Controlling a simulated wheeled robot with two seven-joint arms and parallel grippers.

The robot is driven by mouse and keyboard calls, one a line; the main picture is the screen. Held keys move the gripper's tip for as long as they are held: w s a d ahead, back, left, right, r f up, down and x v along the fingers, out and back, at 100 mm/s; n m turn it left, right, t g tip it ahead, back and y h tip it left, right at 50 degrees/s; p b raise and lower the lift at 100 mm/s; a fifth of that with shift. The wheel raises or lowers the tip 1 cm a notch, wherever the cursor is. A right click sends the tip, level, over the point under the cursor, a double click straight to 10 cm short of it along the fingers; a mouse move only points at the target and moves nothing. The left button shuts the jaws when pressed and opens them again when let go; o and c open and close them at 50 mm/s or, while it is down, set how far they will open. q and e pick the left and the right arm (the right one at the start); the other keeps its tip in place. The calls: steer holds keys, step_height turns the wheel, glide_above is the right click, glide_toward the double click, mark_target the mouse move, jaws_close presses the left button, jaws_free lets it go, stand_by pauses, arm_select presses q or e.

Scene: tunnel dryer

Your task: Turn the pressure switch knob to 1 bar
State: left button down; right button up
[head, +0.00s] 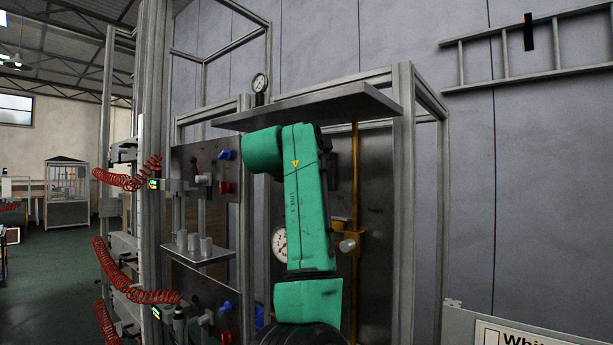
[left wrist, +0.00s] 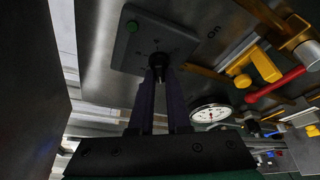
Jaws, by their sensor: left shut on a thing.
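The pressure switch is a dark grey box (left wrist: 150,40) on the metal panel, in the left wrist view, with a small green spot near one corner. My left gripper (left wrist: 158,74) has its two dark fingers against the middle of its face. They are shut on the small dark knob, which is mostly hidden between the fingertips. The knob's setting cannot be read. A white pressure gauge (left wrist: 210,114) is beside the fingers; the head view shows a white gauge (head: 279,243) half behind my green arm. In the head view that arm hides the switch and the gripper. My right gripper is not in view.
A yellow handle (left wrist: 265,64) and a red lever (left wrist: 275,86) are close to the right of the fingers. A metal shelf (head: 310,105) overhangs my arm. Red coiled hoses (head: 130,275) hang at the left, and a brass pipe (head: 355,190) runs beside the arm.

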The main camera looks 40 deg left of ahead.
arm_select(q)
steer(key=shift+r, duration=0.15)
stand_by(0.3)
steer(key=c, duration=0.9)
jaws_free()
steer(key=shift+w+d, duration=0.1)
steer(key=shift+w, duration=0.1)
steer(key=b+v, duration=0.6)
steer(key=v, duration=0.8)
steer(key=shift+s, duration=0.25)
steer(key=shift+w, duration=0.1)
steer(key=shift+d, duration=0.1)
